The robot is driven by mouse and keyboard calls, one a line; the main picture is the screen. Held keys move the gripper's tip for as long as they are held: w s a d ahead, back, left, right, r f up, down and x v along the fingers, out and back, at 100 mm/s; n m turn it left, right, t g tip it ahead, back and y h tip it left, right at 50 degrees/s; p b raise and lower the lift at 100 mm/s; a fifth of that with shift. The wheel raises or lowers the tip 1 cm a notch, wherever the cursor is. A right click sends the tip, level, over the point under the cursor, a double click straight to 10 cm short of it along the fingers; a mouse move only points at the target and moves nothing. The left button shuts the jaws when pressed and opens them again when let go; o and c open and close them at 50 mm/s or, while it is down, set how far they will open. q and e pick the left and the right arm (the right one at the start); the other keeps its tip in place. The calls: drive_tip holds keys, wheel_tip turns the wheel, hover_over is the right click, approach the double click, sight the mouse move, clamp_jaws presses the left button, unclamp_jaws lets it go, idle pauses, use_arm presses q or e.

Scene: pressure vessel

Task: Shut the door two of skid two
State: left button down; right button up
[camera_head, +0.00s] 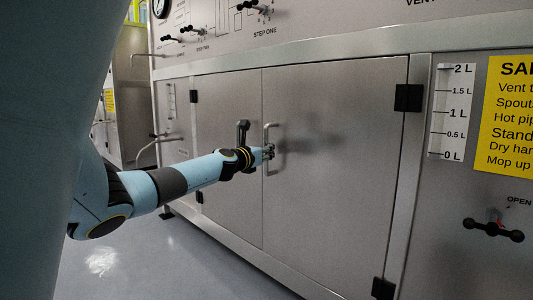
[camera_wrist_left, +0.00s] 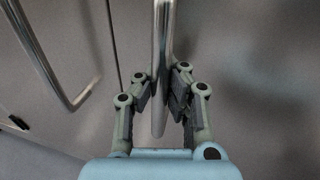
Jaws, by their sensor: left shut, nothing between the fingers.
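Two grey steel doors sit side by side in the skid's front, a left door (camera_head: 226,200) and a right door (camera_head: 335,190). Both look flush or nearly flush with the frame; I cannot read a number on either. My left gripper (camera_head: 268,152) is shut and empty at the right door's bar handle (camera_head: 267,131). In the left wrist view, this bar (camera_wrist_left: 162,45) runs down in line with my left gripper (camera_wrist_left: 162,80); whether the fingers touch it is unclear. The left door's handle (camera_head: 242,131) stands just left. My right gripper is not in view.
Black hinges (camera_head: 409,98) sit on the right door's right edge. A level gauge (camera_head: 452,112), yellow sign (camera_head: 510,115) and black-knobbed valve handle (camera_head: 493,229) are farther right. Knobs line the panel above. The floor (camera_head: 170,260) in front is clear.

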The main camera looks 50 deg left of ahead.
use_arm(q)
drive_tip(key=shift+a, duration=0.1)
drive_tip(key=c, duration=1.5)
unclamp_jaws()
drive_tip(key=shift+s, duration=0.1)
drive_tip(key=shift+o, duration=1.1)
drive_tip(key=v, duration=1.2)
drive_tip(key=shift+f, duration=0.15)
